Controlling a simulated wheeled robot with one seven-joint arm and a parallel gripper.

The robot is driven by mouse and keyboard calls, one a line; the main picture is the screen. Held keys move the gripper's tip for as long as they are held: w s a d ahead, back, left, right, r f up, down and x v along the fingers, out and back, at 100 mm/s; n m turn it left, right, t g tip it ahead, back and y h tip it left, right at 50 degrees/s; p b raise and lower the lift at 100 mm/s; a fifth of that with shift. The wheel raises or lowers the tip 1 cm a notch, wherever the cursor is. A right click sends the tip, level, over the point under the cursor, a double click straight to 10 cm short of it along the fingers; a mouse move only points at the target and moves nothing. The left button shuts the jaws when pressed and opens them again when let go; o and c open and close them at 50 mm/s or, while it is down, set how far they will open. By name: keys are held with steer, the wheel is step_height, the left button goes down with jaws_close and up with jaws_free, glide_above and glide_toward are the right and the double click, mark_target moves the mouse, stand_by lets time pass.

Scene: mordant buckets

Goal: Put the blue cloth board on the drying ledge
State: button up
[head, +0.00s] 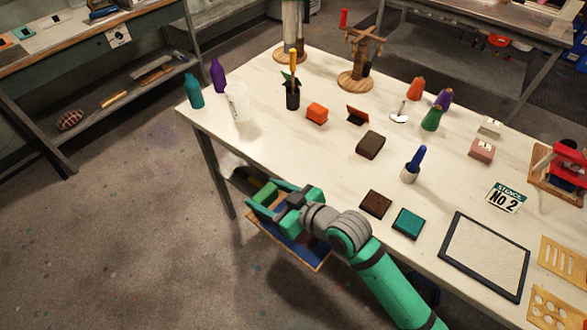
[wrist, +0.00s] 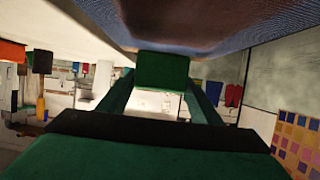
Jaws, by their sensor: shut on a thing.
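The blue cloth board (head: 312,252) hangs beside the near left edge of the white table in the head view, with its tan edge showing. My green gripper (head: 268,203) is shut on it, and the arm covers part of it. In the wrist view the blue woven cloth (wrist: 275,32) fills the top, close to the green fingers (wrist: 162,72), with a blurred brown patch beside it. I cannot tell for sure which surface is the drying ledge; a dark bench (head: 60,50) at the upper left bears several small coloured pieces and a small sign.
The white table (head: 300,150) carries bottles, a clear jug (head: 238,102), a dark block (head: 370,145), brown and teal pads, a framed screen (head: 484,256) and stencils. Its leg (head: 222,178) stands near my gripper. The grey floor (head: 130,220) to the left is clear.

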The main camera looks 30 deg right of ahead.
steer(key=w+a+f, duration=0.5)
steer(key=a+f, duration=0.2)
steer(key=a, duration=0.1)
steer(key=w+a+f, duration=0.4)
steer(key=a+f, duration=0.4)
steer(key=shift+w+f+m+h, duration=0.15)
steer(key=shift+w+m+h, duration=0.15)
steer(key=shift+w, duration=0.05)
steer(key=shift+a, duration=0.1)
